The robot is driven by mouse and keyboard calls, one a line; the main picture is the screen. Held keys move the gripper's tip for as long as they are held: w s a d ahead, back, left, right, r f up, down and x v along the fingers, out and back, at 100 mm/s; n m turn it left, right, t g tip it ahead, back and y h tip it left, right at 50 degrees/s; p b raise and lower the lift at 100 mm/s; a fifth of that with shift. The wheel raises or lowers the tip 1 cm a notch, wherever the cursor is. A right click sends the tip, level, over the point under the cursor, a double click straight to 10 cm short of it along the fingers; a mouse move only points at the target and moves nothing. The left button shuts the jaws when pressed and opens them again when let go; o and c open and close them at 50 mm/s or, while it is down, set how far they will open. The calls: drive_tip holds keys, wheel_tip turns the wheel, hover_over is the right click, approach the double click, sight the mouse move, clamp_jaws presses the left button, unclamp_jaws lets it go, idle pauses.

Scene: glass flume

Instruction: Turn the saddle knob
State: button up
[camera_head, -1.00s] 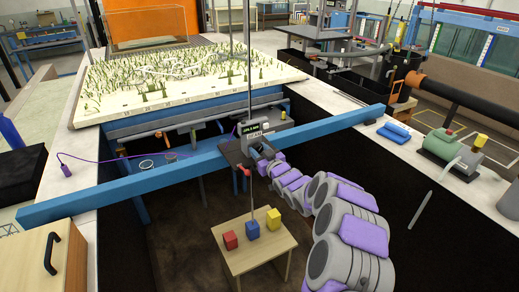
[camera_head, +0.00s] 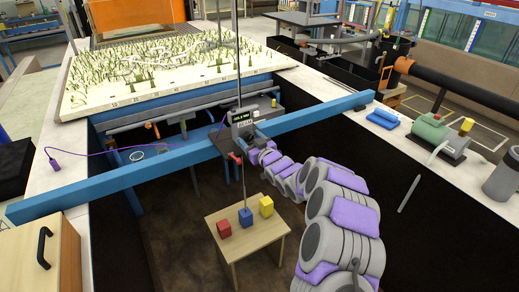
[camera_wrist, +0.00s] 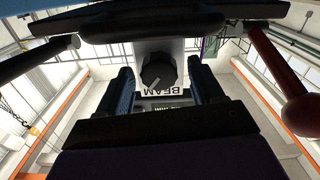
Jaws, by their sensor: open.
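The saddle (camera_head: 228,143) sits on the blue beam (camera_head: 120,185) and carries a small display box (camera_head: 243,116) and an upright rod. In the wrist view, the dark round saddle knob (camera_wrist: 158,71) shows on a white face (camera_wrist: 174,88) lettered BEAM, with a pale pointer mark. My gripper (camera_wrist: 161,80) is open, and its two dark fingers appear on either side of the knob with gaps. I cannot tell how deep the fingers reach along it. In the head view my gripper (camera_head: 259,141) is at the saddle's right side, and the knob is hidden.
A red-ended handle (camera_wrist: 303,114) is close on the right of the wrist view. Below the beam, a small wooden table (camera_head: 250,240) holds red, blue and yellow blocks. A planted white bed (camera_head: 160,75) lies behind. Dark flume walls flank my arm.

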drive_tip(key=p+v, duration=0.2)
drive_tip(key=v, duration=1.5)
drive_tip(key=shift+w+r+p, duration=0.1)
drive_tip(key=shift+r+p, duration=0.1)
drive_tip(key=shift+p, duration=0.8)
drive_tip(key=b+x, duration=0.1)
drive_tip(key=x, duration=1.6)
drive_tip(key=shift+w+a+f, duration=0.1)
drive_tip(key=shift+w+a, duration=0.1)
drive_tip(key=shift+c, duration=0.3)
drive_tip(key=c, duration=1)
